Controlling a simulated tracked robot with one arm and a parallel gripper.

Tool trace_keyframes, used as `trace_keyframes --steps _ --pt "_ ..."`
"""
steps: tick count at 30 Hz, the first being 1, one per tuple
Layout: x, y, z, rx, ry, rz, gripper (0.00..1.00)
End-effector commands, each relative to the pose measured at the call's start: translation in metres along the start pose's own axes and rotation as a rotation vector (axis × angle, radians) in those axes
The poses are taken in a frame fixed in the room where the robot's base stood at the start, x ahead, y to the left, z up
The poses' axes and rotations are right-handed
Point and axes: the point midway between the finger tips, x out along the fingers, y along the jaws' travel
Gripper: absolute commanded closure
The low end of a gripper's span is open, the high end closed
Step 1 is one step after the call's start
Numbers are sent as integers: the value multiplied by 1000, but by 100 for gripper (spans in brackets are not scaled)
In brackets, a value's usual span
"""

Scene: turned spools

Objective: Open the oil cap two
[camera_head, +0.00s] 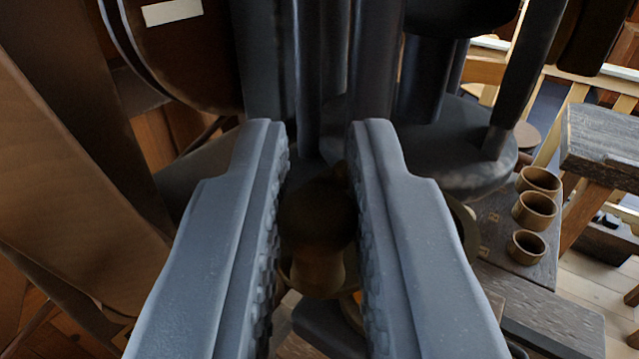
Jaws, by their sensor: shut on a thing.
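My gripper (316,150) reaches forward in the middle of the view, its two grey ridged fingers on either side of a brown, rounded, knob-like piece that I take for the oil cap (318,215). The fingers are shut on it. The cap has a dark round top and a narrower, lighter brown part below. Its sides are partly hidden by the fingers, and its seat below is in shadow. No number shows on it.
Dark grey upright posts and a round grey base (455,150) stand just beyond the fingers. A large brown disc (185,60) is at upper left and a wooden beam (70,215) at left. Three small brown cups (534,210) stand on a dark board at right.

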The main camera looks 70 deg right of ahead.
Motion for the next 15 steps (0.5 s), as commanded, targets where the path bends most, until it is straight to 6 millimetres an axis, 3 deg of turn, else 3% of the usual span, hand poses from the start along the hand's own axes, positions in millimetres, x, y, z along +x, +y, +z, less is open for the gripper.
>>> trace_keyframes --steps 15 --pt "2 -2 0 -1 -1 65 100"
